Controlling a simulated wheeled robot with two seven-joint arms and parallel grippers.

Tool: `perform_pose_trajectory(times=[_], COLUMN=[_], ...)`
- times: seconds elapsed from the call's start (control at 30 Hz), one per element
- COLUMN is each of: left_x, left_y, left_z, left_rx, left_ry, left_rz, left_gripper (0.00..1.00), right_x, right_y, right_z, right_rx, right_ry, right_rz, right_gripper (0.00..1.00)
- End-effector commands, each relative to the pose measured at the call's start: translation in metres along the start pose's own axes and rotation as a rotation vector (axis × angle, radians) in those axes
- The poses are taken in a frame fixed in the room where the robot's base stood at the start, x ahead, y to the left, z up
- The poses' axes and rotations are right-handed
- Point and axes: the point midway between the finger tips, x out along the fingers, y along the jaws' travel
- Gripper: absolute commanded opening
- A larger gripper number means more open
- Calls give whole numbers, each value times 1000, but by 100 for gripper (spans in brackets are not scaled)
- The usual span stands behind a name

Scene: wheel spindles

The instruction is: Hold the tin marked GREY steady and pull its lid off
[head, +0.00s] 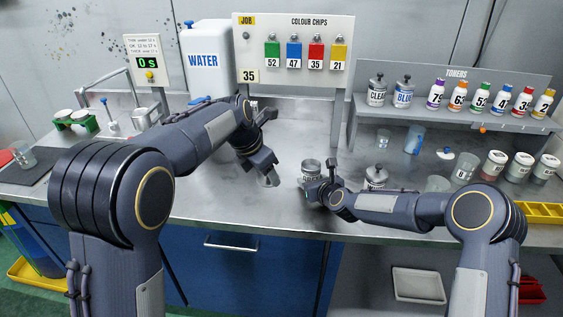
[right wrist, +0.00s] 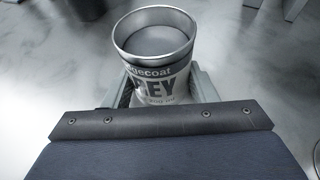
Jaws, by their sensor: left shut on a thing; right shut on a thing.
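The tin marked GREY (head: 311,168) stands on the steel bench near the middle. In the right wrist view, the tin (right wrist: 160,62) is upright with its round mouth uncovered and a grey inside showing. My right gripper (head: 314,190) is shut around the tin's body, with a finger on either side. My left gripper (head: 267,173) is to the left of the tin, apart from it and low over the bench. It is shut on a small pale thing (head: 272,180), seemingly the lid, mostly hidden by the fingers.
A toner shelf (head: 450,115), cups and pots fill the right side. A water tank (head: 208,62) and a chip board (head: 294,50) stand behind. The bench between my grippers is clear.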

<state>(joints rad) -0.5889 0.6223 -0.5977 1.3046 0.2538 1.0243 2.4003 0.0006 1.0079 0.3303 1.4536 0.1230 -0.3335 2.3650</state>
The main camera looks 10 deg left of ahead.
Motion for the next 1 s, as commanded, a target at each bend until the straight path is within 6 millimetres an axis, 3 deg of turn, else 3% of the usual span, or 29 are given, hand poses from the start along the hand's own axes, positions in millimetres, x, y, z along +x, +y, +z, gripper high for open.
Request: perform_pose_trajectory(times=[0.13,0.47,0.5,0.67,1.0], left_x=[-5,-6,-6,-6,-6], left_y=[-1,0,0,0,0], left_z=[-11,-14,-14,-14,-14], left_rx=[0,1,1,0,0], left_ry=[0,0,0,0,0], left_rz=[-1,-1,-1,-1,-1], left_gripper=[33,33,33,33,33], right_x=[0,0,0,0,-4], right_y=[0,0,0,0,0], right_z=[1,1,1,1,0], right_rx=[0,0,0,0,1], right_ry=[-2,-2,-2,-2,-1], right_rz=[0,-1,-1,0,0], right_gripper=[23,23,56,77,77])
